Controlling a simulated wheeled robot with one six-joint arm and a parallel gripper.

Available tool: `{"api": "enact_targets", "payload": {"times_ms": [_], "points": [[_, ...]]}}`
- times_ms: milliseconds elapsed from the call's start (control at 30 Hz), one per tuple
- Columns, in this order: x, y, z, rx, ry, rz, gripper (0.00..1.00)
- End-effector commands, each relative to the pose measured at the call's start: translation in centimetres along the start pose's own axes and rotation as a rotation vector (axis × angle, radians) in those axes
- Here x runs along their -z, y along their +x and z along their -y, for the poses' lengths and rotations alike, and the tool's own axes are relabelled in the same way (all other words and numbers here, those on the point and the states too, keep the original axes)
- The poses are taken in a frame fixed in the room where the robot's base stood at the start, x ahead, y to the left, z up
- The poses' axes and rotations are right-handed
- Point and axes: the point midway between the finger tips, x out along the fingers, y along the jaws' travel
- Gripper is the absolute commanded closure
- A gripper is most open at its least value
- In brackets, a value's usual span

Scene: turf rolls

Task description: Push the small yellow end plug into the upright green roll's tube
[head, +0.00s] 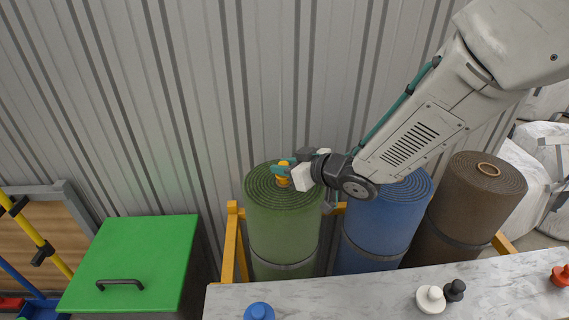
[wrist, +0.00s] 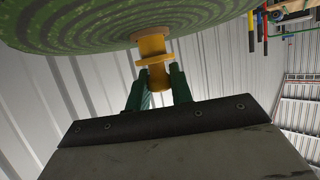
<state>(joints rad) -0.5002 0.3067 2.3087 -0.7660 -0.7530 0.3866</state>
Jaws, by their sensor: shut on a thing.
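The green roll (head: 283,222) stands upright at the left of the three rolls, and its spiral top also shows in the wrist view (wrist: 70,22). My gripper (head: 288,168) is over the middle of that top, its teal fingers shut on the small yellow end plug (wrist: 152,66). In the head view the yellow plug (head: 283,181) is at the centre of the spiral. In the wrist view its flange stands clear of the roll, and its far end meets the centre of the top.
A blue roll (head: 374,232) and a brown roll (head: 462,212) stand to the right in a yellow rack (head: 232,245). A marble counter (head: 345,300) in front carries blue (head: 259,311), white (head: 430,298), black (head: 455,289) and red (head: 561,275) plugs. A green-lidded box (head: 140,258) stands left.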

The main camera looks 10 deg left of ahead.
Motion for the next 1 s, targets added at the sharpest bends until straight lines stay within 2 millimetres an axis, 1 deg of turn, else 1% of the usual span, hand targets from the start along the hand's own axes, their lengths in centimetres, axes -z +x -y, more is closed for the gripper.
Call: {"api": "enact_targets", "payload": {"times_ms": [667,700,767,800,1000], "points": [[-1.6,0.7,0.0,0.000,0.000,0.001,1.00],[-1.6,0.7,0.0,0.000,0.000,0.000,0.72],[-1.6,0.7,0.0,0.000,-0.001,0.000,0.56],[-1.6,0.7,0.0,0.000,0.000,0.000,0.52],[-1.6,0.7,0.0,0.000,-0.001,0.000,0.52]]}}
